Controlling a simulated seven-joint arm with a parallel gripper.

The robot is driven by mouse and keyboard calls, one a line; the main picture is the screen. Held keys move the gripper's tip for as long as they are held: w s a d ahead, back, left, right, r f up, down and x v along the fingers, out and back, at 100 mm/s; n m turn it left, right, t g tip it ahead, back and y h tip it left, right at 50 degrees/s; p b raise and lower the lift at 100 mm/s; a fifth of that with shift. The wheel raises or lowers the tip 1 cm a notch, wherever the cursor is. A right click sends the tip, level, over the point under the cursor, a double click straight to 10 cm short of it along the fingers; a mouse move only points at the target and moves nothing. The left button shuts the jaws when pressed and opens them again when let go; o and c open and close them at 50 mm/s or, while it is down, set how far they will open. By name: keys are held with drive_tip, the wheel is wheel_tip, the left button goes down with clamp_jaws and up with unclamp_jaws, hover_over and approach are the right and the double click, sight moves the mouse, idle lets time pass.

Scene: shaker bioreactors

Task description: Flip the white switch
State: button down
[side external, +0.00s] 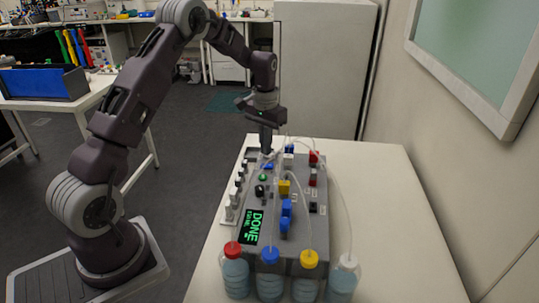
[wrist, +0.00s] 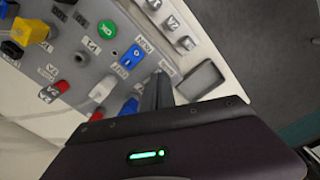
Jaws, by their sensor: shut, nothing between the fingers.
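A grey control box (side external: 262,205) stands on a white table, with coloured knobs and switches on its top. A small white switch or knob (wrist: 103,88) shows in the wrist view between a red one and a blue one; a small white piece also shows near the box's far end in the side view (side external: 288,160). I cannot tell its position. My gripper (side external: 266,152) points down at the far end of the box, fingers shut and empty. In the wrist view its fingertips (wrist: 160,80) are right of the white piece, near a blue rocker switch (wrist: 132,57). Contact cannot be told.
A green button (wrist: 107,29) sits beside the blue rocker. The display (side external: 252,227) reads "DONE". Several capped bottles (side external: 272,283) with thin tubes stand at the box's near end. White pieces (side external: 231,205) line its left side. The table's right part (side external: 385,220) is clear.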

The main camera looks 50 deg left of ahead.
drive_tip(key=shift+f, duration=0.3)
drive_tip(key=shift+r, duration=3.55)
drive_tip(key=s+d+r+m+t, duration=0.2)
drive_tip(key=s+d+r+t, duration=0.1)
drive_tip(key=s+d+r, duration=1.1)
drive_tip(key=s+d+f+m+t, duration=0.1)
drive_tip(key=s+d, duration=0.4)
drive_tip(key=s, duration=1.1)
drive_tip(key=shift+s+d+f+t, duration=0.2)
drive_tip(key=shift+d+t, duration=0.1)
drive_tip(key=shift+t, duration=0.5)
